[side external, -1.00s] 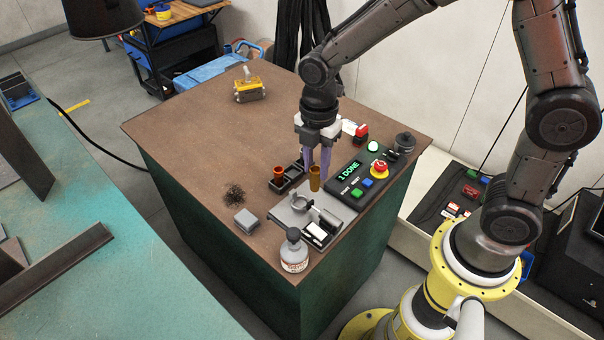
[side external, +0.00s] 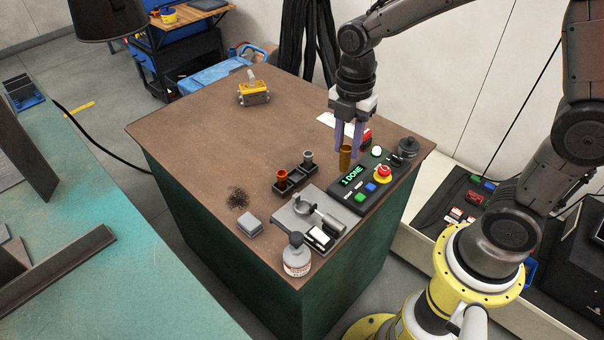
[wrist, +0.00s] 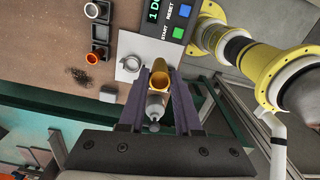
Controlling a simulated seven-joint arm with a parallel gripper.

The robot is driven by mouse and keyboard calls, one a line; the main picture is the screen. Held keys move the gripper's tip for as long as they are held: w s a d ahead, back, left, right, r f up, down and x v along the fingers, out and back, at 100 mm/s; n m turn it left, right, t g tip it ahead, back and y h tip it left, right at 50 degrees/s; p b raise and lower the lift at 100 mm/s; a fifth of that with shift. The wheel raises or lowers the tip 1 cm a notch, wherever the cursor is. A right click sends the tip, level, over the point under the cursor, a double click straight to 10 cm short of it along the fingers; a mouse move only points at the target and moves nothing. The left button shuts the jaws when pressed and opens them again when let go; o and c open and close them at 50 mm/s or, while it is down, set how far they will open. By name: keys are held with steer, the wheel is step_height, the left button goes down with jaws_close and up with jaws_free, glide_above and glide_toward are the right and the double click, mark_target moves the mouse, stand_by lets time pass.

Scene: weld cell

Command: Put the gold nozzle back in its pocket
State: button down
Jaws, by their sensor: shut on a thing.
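The gold nozzle (side external: 345,158) is held upright between the purple fingers of my gripper (side external: 349,148), which is shut on it. In the side view it appears in front of the back of the control box, to the right of the black pocket rack (side external: 295,180). The nozzle shows from above in the wrist view (wrist: 160,77), between the fingers. The rack holds a copper-orange nozzle (side external: 281,176) at its near left end and a grey nozzle (side external: 308,157) at its far right end. The pocket between them (wrist: 100,32) looks empty.
The control box (side external: 368,185) reads "1 DONE" and has a red stop button (side external: 383,173). A grey plate with a ring holder (side external: 302,208), a bottle (side external: 296,258) and a grey block (side external: 249,224) stand nearer. The bench top left of the rack is mostly free.

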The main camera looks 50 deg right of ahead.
steer(key=shift+w+a+f, duration=0.1)
steer(key=shift+w+f, duration=2.05)
steer(key=shift+w, duration=0.2)
steer(key=shift+w+a+f, duration=0.1)
steer(key=shift+w+f, duration=2.05)
steer(key=shift+w, duration=0.25)
steer(key=shift+w+f, duration=2.15)
steer(key=shift+w, duration=0.2)
steer(key=shift+f, duration=0.1)
steer(key=c, duration=0.6)
jaws_free()
